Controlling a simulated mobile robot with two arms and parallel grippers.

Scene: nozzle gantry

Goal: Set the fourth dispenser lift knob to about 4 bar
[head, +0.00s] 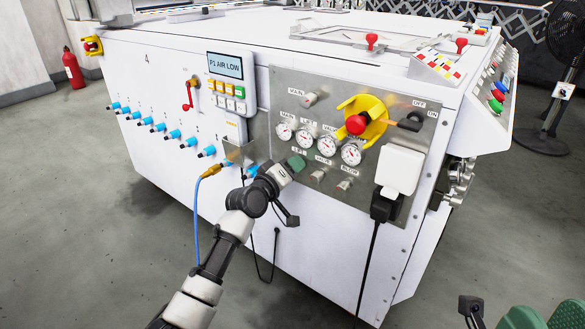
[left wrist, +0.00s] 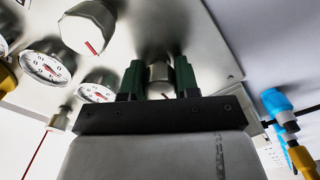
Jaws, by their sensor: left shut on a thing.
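My left gripper (head: 297,163) is at the lower left of the metal gauge panel, its green fingers hiding most of the knob there, under a label that seems to read LIFT. In the left wrist view, the fingers (left wrist: 158,80) are shut on this silver lift knob (left wrist: 160,75), one on each side. A bit of its red mark shows at the near edge. A row of round white gauges (head: 326,146) sits above; their needle values are too small to read. Green parts of my right gripper (head: 520,318) show at the bottom right, cut off by the frame.
To the right along the panel are two more knobs (head: 317,176). A red button with a yellow guard (head: 358,122), a black switch (head: 412,121) and a white plug (head: 398,170) with a black cable lie further right. Blue-tipped fittings (head: 173,134) line the left side.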

